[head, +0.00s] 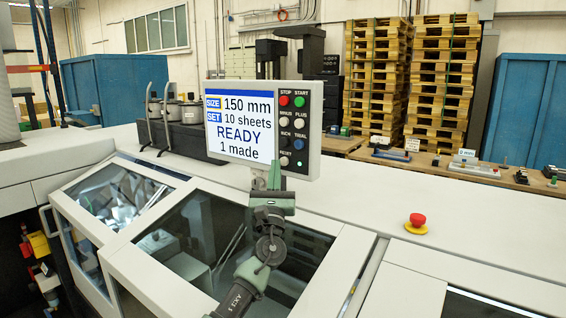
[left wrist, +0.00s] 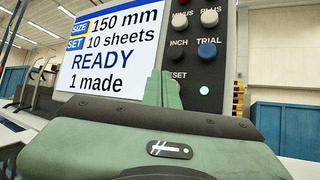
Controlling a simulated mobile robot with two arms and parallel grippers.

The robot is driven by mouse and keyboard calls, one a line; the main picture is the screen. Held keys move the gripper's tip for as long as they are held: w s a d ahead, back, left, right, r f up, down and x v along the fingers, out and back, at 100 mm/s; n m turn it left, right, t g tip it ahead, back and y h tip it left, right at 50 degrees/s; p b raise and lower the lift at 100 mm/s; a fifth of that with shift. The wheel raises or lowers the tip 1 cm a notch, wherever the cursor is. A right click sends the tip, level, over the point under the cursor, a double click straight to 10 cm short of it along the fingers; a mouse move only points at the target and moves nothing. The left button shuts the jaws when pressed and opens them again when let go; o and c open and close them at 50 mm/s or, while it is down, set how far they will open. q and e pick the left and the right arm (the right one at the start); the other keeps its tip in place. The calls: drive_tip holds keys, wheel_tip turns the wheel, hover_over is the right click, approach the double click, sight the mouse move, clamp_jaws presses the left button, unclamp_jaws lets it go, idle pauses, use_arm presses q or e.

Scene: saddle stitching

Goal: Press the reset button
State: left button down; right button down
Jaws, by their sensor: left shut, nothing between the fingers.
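The control panel (head: 313,130) stands upright on the machine, with a screen (head: 238,122) reading 150 mm, 10 sheets, READY, 1 made. Its buttons are on the right side, with the RESET label (left wrist: 179,76) in the bottom row. My right gripper is out of view.
A blue TRIAL button (left wrist: 207,51) sits just above a lit green lamp (left wrist: 204,90), right of my fingers. A red emergency knob (head: 417,220) stands on the machine's pale top (head: 480,235). Glass covers (head: 185,245) lie below my arm.

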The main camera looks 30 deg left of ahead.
use_arm(q)
drive_tip(key=shift+s+a+p, duration=0.15)
drive_tip(key=shift+s+p, duration=0.55)
drive_tip(key=shift+s, duration=0.6)
drive_tip(key=shift+s+a+p, duration=0.1)
drive_tip(key=shift+s+p, duration=0.6)
drive_tip(key=shift+s, duration=0.55)
